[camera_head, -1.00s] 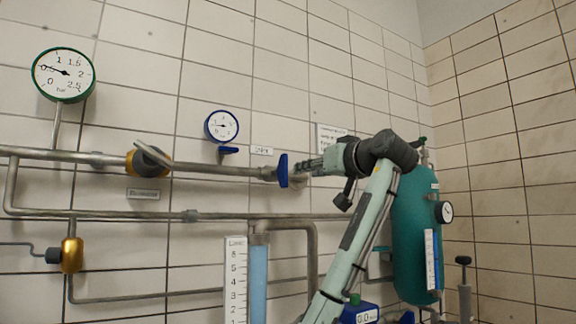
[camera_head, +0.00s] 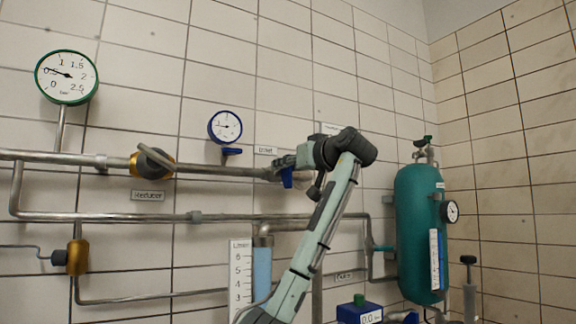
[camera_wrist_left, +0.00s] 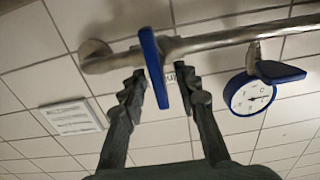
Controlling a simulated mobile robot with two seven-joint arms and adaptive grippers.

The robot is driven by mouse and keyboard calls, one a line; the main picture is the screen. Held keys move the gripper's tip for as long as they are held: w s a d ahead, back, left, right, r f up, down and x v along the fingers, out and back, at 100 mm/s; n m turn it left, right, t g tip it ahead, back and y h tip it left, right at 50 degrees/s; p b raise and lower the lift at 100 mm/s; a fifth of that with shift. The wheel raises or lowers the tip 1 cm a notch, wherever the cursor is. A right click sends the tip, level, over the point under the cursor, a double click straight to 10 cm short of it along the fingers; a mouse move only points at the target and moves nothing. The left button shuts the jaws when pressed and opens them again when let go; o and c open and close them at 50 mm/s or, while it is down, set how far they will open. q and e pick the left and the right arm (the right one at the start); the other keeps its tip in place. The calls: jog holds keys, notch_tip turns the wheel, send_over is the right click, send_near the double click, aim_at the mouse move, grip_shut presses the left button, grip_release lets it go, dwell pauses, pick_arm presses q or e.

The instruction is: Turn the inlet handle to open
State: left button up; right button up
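The blue inlet handle (camera_head: 287,179) sits on the steel pipe below the small blue-rimmed gauge, beside a small label (camera_head: 265,150). In the head view its upper part is hidden by my left gripper (camera_head: 282,164). In the left wrist view the handle (camera_wrist_left: 155,68) is a flat blue bar crossing the pipe (camera_wrist_left: 215,40). It stands between the two fingers of my left gripper (camera_wrist_left: 160,88), which is open around it. I see a gap on the right finger's side; contact at the left finger is unclear. My right gripper is not in view.
The blue-rimmed gauge (camera_head: 225,127) and a brass valve (camera_head: 150,162) are left of the handle. A green-rimmed gauge (camera_head: 67,77) is farther left. A teal tank (camera_head: 418,235) stands to the right. A lower pipe (camera_head: 120,216) runs under my arm.

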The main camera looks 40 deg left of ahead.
pick_arm(q)
jog(key=shift+c, duration=0.6)
grip_shut()
